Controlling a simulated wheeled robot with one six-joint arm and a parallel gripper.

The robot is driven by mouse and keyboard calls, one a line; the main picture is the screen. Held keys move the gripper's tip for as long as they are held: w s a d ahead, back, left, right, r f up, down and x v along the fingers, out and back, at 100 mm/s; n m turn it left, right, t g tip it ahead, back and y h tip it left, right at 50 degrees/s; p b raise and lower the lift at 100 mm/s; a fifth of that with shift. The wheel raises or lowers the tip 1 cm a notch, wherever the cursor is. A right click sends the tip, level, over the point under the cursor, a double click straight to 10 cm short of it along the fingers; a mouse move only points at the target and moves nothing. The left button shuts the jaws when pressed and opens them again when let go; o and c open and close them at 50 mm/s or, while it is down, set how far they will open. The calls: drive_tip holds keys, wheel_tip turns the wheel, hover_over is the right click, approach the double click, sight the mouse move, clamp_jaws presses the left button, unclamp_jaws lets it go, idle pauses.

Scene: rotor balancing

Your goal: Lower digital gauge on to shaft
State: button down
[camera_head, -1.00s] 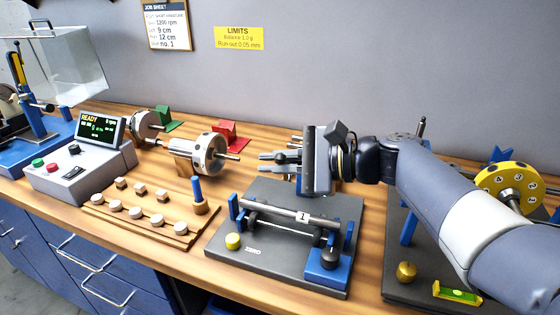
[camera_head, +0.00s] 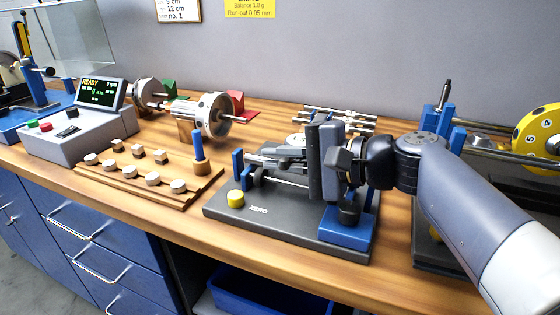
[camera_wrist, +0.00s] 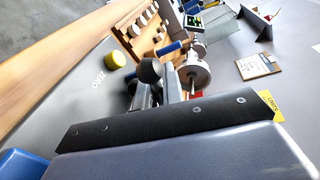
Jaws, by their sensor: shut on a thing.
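My gripper (camera_head: 268,158) reaches left, low over the dark test stand (camera_head: 225,212). It also shows in the wrist view (camera_wrist: 158,92), shut. A rounded dark grey body (camera_wrist: 150,70) is at its fingertips; it appears to be the digital gauge, but no display shows, so I cannot be sure. The shaft lies across the stand, mostly hidden by my gripper. A thin rod (camera_head: 286,181) shows below the fingers. I cannot tell whether the gauge touches the shaft.
A yellow knob (camera_head: 235,198) is at the stand's left front, and a black knob (camera_head: 348,212) on a blue block (camera_head: 345,236) at its right. A blue post (camera_head: 237,163) rises at the left. Several rods (camera_head: 345,112) lie behind. A wooden weight tray (camera_head: 130,185) stands left.

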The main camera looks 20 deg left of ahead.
drive_tip(key=shift+f, duration=0.3)
drive_tip(key=c, duration=1.5)
unclamp_jaws()
drive_tip(key=shift+r, duration=0.1)
drive_tip(key=p+v, duration=0.1)
drive_tip(key=v, duration=0.9)
drive_tip(key=shift+d+r+p, duration=0.1)
drive_tip(key=shift+d+p, duration=0.3)
drive_tip(key=shift+a, duration=0.1)
drive_tip(key=b+x, duration=0.2)
drive_tip(key=x, duration=0.8)
drive_tip(key=shift+a, duration=0.35)
